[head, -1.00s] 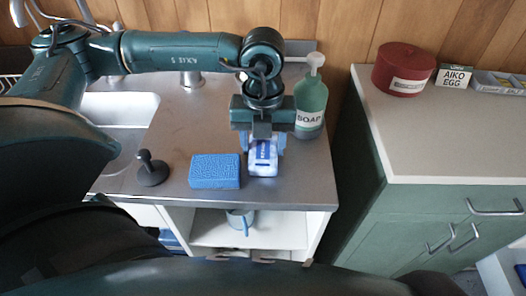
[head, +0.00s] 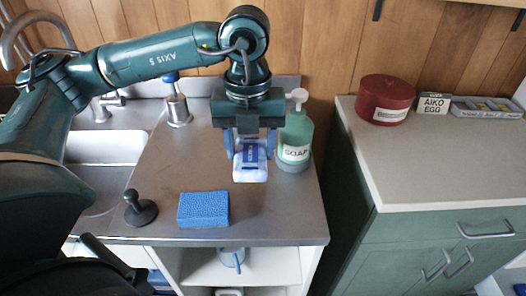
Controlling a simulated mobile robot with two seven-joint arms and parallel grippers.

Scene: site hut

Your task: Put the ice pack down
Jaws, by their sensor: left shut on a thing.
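The ice pack (head: 250,168) is a white and blue pack with a blue label. My left gripper (head: 250,150) comes down from above and is shut on it, with a blue finger on each side. The pack is over the steel counter (head: 165,220), behind the blue sponge and left of the soap bottle. I cannot tell whether its lower end touches the counter. My right gripper is not in view.
A blue sponge (head: 203,209) and a black plug (head: 139,209) lie near the front edge. A green soap bottle (head: 295,138) stands close at right. The sink (head: 110,147) is left. A red tin (head: 387,99) sits on the right cabinet (head: 440,165).

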